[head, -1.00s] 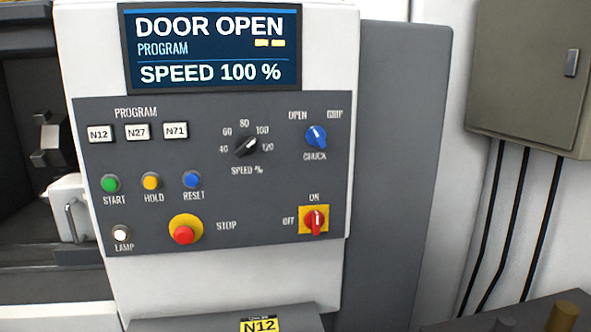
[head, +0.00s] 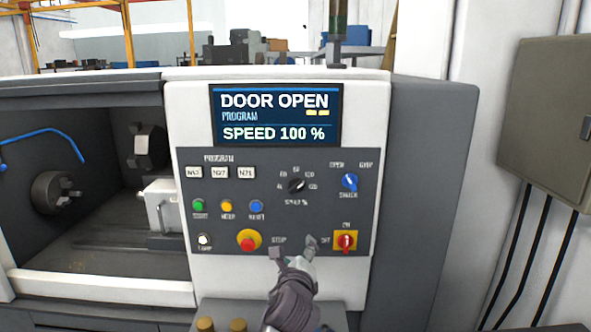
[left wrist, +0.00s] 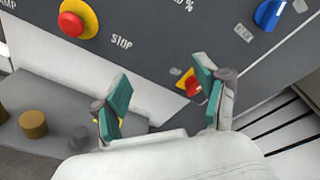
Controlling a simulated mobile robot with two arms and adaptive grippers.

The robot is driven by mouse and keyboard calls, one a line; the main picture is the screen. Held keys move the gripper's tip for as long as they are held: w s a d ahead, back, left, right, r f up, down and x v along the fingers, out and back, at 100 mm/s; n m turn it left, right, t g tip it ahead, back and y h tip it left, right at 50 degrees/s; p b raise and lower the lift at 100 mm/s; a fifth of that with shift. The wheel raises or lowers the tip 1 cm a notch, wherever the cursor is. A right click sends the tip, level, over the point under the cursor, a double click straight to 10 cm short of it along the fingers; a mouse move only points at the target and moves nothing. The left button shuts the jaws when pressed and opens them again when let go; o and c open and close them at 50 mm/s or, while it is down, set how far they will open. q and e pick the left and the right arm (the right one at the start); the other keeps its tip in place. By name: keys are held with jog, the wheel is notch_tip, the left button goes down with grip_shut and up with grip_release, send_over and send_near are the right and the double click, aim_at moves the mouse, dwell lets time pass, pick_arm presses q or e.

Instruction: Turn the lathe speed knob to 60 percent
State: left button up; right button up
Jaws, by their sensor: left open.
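The black speed knob (head: 296,185) is on the grey control panel (head: 220,170), with percent marks around it. The screen (head: 276,116) above reads DOOR OPEN, PROGRAM and SPEED 100 %. My left gripper (head: 293,247) is open and empty, in front of the lower panel, below the speed knob and apart from it. In the left wrist view its two green-padded fingers (left wrist: 160,100) are spread wide, and the speed knob is out of that picture. My right gripper is not in view.
Close to my left gripper are the red stop button (head: 248,240) on a yellow base and the red on/off switch (head: 346,241). The blue chuck knob (head: 349,182) is right of the speed knob. The open lathe bay (head: 90,200) is at left, a grey cabinet (head: 548,120) at right.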

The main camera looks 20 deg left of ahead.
pick_arm(q)
jog(key=m+t+y+p, duration=0.1)
jog(key=t, duration=0.1)
send_near(295, 188)
jog(key=d+v, duration=0.1)
jog(key=v, duration=0.3)
jog(key=p+x, duration=0.1)
jog(key=x, duration=0.3)
jog(key=p+x, duration=0.1)
jog(key=x, duration=0.3)
jog(key=p+x, duration=0.2)
jog(key=x, duration=0.2)
jog(key=shift+w+a+r, duration=0.1)
jog(key=shift+a, duration=0.35)
jog(key=shift+w+a, duration=0.2)
jog(key=shift+w, duration=0.45)
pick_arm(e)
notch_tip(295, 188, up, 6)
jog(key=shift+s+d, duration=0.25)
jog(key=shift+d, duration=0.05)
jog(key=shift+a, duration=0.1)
pick_arm(q)
jog(key=c, duration=1.2)
jog(key=shift+o, duration=0.2)
